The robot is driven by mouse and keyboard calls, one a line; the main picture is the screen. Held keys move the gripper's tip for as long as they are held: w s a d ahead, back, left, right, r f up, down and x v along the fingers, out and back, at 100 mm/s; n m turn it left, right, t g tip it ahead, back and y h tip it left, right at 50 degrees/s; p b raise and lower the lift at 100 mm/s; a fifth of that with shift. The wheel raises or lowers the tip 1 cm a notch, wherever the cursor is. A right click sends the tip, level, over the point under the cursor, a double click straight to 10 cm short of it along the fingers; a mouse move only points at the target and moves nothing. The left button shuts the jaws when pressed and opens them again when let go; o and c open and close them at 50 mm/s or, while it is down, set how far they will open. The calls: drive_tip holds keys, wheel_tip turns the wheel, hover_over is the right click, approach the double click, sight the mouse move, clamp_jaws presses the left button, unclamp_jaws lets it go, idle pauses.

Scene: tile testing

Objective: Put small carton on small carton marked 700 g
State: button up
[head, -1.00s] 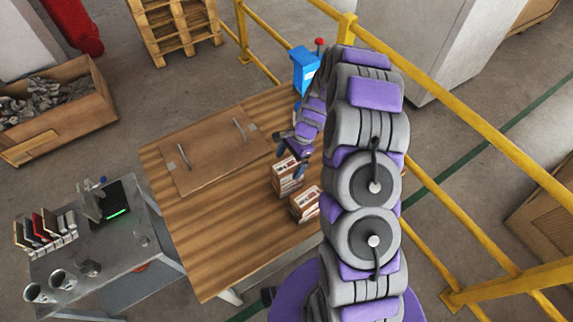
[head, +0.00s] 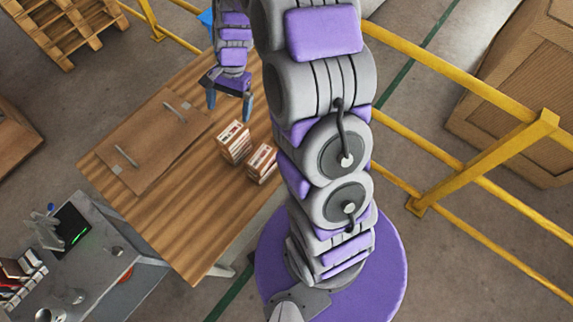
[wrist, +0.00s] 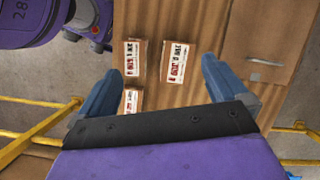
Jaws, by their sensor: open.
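Two small printed cartons stand on the wooden table in the head view: a left carton (head: 234,142), which looks taller, and a right carton (head: 261,163). I cannot tell whether the left one is a stack. The wrist view shows the left carton (wrist: 175,60), the right carton (wrist: 136,57) and a third carton (wrist: 131,100), which my arm seems to hide in the head view. Their red and black print is too small to read, so I cannot tell which is marked 700 g. My gripper (head: 229,103) is open and empty, apart from the cartons and above the table.
The wooden table (head: 190,230) has bare room in front of the cartons. A brown board with two handles (head: 150,145) lies on its left part. A grey side table (head: 100,270) stands at the lower left. Yellow railings (head: 480,85) run along the right.

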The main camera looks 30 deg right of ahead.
drive_tip(key=s+a+r+n+h, duration=0.25)
drive_tip(key=s+r+n, duration=0.35)
drive_tip(key=s+r, duration=0.7)
drive_tip(key=s+d+n+h, duration=0.1)
drive_tip(key=s+n, duration=0.3)
drive_tip(key=s, duration=1.3)
drive_tip(key=shift+s+d+r+n, duration=0.15)
drive_tip(key=shift+d+r+n, duration=0.05)
drive_tip(key=shift+r+n, duration=0.25)
